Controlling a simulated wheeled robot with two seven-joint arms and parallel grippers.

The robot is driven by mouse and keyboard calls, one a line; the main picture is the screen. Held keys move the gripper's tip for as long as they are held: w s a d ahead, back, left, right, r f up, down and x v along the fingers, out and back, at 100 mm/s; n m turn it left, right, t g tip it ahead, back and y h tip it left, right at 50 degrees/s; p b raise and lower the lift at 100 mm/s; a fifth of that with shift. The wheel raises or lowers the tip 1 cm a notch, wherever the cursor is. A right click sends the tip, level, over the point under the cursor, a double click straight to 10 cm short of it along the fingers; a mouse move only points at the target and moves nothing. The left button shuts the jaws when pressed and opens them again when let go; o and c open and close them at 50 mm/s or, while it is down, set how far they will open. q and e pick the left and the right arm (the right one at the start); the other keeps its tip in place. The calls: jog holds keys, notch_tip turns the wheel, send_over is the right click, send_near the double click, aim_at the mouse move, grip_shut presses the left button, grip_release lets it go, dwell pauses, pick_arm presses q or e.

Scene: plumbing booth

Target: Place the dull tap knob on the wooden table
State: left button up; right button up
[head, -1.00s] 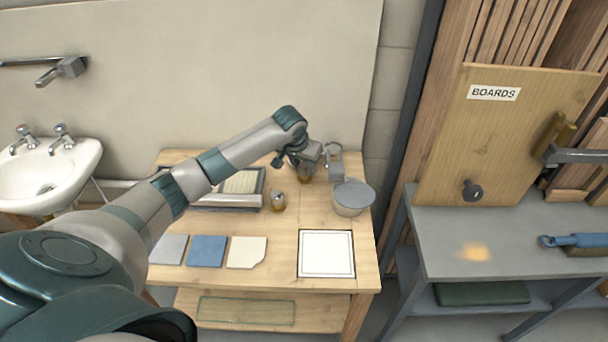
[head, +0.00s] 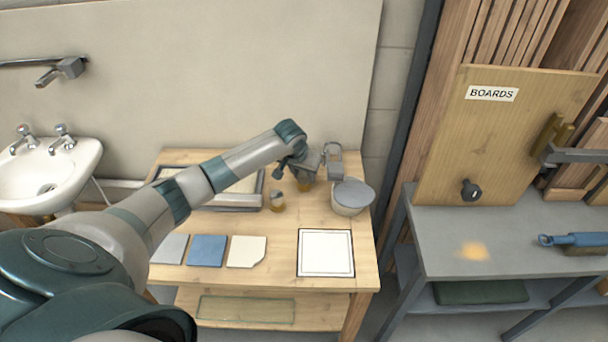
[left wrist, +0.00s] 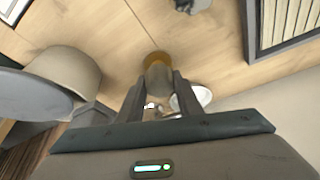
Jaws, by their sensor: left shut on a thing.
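My left gripper (head: 306,180) is over the back of the wooden table (head: 275,232), left of the round tub. It is shut on a dull grey tap knob with a brass-coloured end (left wrist: 157,70), which shows between the fingers in the left wrist view. The brass-coloured end points at the tabletop. I cannot tell whether it touches the wood. My right gripper is not in view.
The grey-lidded tub (head: 351,197) stands close to the right of the gripper. A framed tray (head: 262,192) lies at the back left. Tiles (head: 207,250) and a white square panel (head: 326,253) lie along the front. Bare wood lies between.

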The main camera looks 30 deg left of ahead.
pick_arm(q)
jog(key=shift+f, duration=0.1)
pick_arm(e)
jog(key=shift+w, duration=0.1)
pick_arm(q)
jog(key=o, duration=1.1)
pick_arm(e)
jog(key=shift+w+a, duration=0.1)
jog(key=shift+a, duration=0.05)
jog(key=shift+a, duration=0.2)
pick_arm(q)
jog(key=shift+s+r, duration=0.15)
jog(key=shift+r, duration=0.4)
jog(key=v, duration=0.5)
jog(key=shift+b, duration=0.35)
send_near(304, 173)
jog(key=r, duration=0.1)
jog(key=shift+s+r+b, duration=0.1)
jog(key=shift+s+b, duration=0.2)
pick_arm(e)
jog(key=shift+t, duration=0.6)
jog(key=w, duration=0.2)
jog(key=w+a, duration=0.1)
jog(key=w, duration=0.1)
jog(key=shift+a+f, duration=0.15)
